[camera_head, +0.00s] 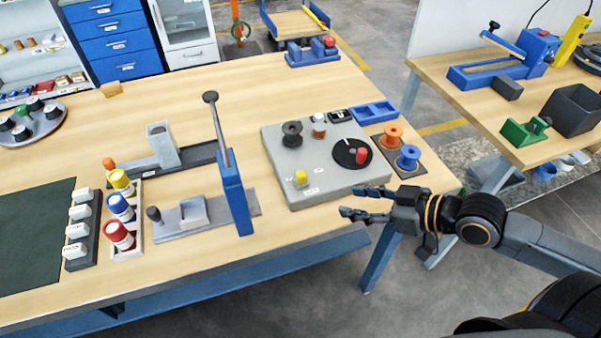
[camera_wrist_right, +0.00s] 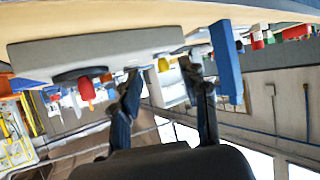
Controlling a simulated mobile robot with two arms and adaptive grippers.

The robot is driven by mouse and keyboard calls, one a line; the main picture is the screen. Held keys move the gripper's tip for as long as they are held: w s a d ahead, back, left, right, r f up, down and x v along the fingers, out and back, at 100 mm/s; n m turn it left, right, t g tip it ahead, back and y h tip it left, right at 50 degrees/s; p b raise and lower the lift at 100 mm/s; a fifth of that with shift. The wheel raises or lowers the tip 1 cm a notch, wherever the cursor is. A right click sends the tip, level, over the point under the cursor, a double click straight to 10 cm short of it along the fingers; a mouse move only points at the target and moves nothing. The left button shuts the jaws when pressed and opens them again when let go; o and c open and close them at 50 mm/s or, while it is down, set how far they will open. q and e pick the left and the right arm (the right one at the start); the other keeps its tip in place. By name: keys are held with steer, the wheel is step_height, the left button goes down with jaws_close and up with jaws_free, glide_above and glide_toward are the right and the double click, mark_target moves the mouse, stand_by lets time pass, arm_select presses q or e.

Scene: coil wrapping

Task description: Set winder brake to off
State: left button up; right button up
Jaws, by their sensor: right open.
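The winder is a grey plate (camera_head: 290,150) on the table's right part. It carries a black spool (camera_head: 292,134), a yellow knob (camera_head: 300,177), an orange-and-white knob (camera_head: 319,125), a black switch block (camera_head: 340,116) and a black disc with a red knob (camera_head: 361,156). I cannot tell which part is the brake or how it is set. My right gripper (camera_head: 357,202) is open and empty, just off the plate's front right corner. In the right wrist view, the open fingers (camera_wrist_right: 165,88) show below the red knob (camera_wrist_right: 87,88) and yellow knob (camera_wrist_right: 163,65). My left gripper is not in view.
A blue upright post with a lever (camera_head: 232,190) stands left of the plate. Orange and blue spools (camera_head: 393,136) sit on a dark mat to its right, near a blue tray (camera_head: 374,112). A second table (camera_head: 455,112) stands at right, across a floor gap.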

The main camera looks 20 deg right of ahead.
mark_target(301, 173)
steer(key=shift+t+y, duration=0.3)
steer(key=shift+y, duration=0.2)
steer(key=w+a, duration=0.2)
steer(key=w, duration=0.1)
steer(key=w+a+f, duration=0.1)
steer(key=w+a, duration=0.2)
steer(key=w, duration=0.1)
steer(key=w+a+p, duration=0.1)
steer(key=w+a, duration=0.2)
steer(key=w, duration=0.1)
steer(key=shift+w+a+f, duration=0.25)
steer(key=shift+f, duration=0.1)
jaws_close()
